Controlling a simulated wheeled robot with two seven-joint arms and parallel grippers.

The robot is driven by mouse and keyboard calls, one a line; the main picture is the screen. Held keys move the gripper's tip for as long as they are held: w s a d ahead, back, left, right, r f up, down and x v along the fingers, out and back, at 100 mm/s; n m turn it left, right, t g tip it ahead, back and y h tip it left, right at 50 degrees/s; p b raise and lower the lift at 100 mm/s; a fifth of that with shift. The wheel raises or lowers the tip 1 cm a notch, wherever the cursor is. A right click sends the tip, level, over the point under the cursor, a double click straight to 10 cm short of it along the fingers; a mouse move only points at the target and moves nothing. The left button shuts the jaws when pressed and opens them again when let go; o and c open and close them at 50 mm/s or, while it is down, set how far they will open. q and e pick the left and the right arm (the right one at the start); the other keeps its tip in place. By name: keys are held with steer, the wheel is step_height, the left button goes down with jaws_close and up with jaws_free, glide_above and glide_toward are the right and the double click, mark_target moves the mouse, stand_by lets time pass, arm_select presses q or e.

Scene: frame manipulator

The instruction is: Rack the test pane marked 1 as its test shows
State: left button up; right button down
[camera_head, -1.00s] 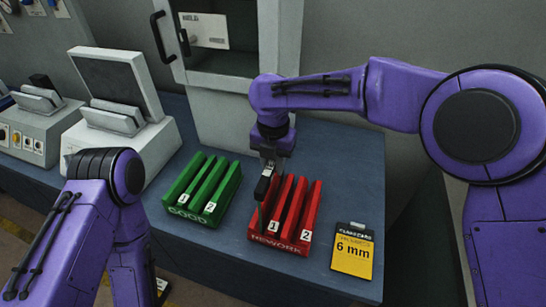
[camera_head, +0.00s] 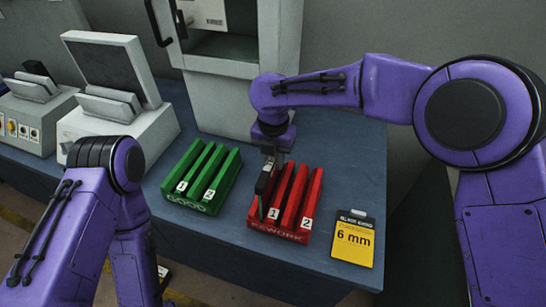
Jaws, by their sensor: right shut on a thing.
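My right gripper (camera_head: 266,178) points down over the left part of the red REWORK rack (camera_head: 278,233), by the slot marked 1. It is shut on a thin, dark, narrow thing, likely the test pane (camera_head: 261,206), seen nearly edge-on and upright. Whether its lower edge is seated in the slot I cannot tell, and no mark on it is readable. The green GOOD rack (camera_head: 190,204) stands to the left, with slots marked 1 and 2 that look empty. My left arm comes in at lower left; its gripper is not visible.
A black and yellow card reading 6 mm (camera_head: 353,240) lies right of the red rack. A grey device with a tilted screen (camera_head: 108,66) stands at back left, beside a control box (camera_head: 30,118). A pale cabinet (camera_head: 232,95) stands behind the racks. The blue bench (camera_head: 345,165) is clear at right.

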steer(key=shift+f, duration=0.5)
steer(key=c, duration=0.8)
jaws_free()
steer(key=shift+s, duration=0.1)
step_height(320, 180, up, 11)
steer(key=shift+f+b, duration=0.2)
steer(key=shift+b, duration=0.65)
steer(key=shift+a+f, duration=0.1)
